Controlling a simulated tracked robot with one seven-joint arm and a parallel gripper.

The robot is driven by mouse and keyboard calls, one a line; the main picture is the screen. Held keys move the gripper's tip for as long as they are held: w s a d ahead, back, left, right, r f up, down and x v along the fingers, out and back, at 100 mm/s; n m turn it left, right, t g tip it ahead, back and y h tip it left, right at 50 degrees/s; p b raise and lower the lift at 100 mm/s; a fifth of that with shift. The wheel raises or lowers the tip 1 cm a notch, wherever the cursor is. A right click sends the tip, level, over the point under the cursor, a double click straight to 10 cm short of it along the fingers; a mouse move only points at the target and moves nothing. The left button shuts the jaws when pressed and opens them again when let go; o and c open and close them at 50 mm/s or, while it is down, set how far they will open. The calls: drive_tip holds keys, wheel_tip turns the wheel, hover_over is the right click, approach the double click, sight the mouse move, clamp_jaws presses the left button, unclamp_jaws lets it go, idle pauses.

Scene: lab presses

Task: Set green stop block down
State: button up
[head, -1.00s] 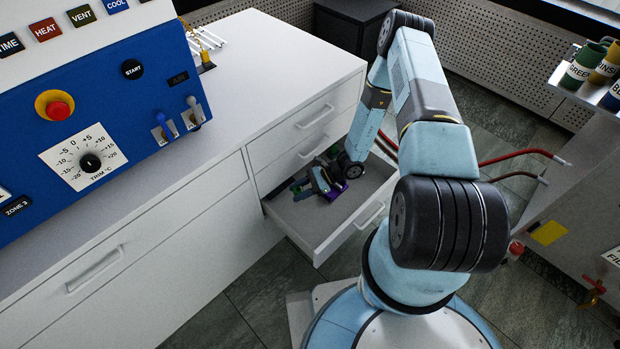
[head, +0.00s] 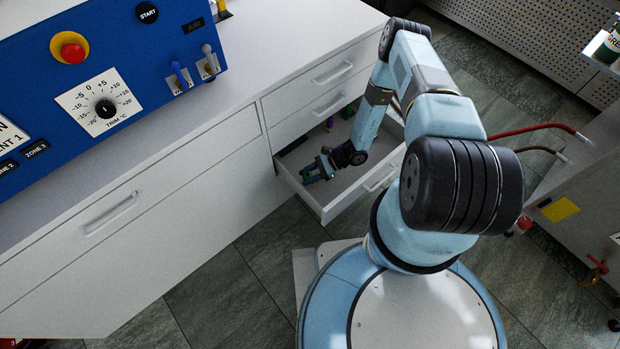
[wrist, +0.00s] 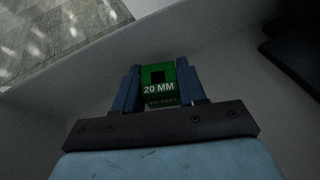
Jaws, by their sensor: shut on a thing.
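The green stop block (wrist: 158,77) is between the two blue fingers of my gripper (wrist: 157,82) in the wrist view. The block shows there only as a small dark green patch. I cannot tell whether the block touches the drawer floor.
Other small blocks, one purple (head: 329,123) and one green (head: 347,111), lie at the back of the drawer. The drawer walls stand close around my gripper. A blue control panel (head: 120,70) stands on the white counter (head: 300,30). Red hoses (head: 540,127) run at the right.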

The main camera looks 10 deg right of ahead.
drive_tip(key=shift+f, duration=1.6)
drive_tip(key=o, duration=1.1)
drive_tip(key=v, duration=1.2)
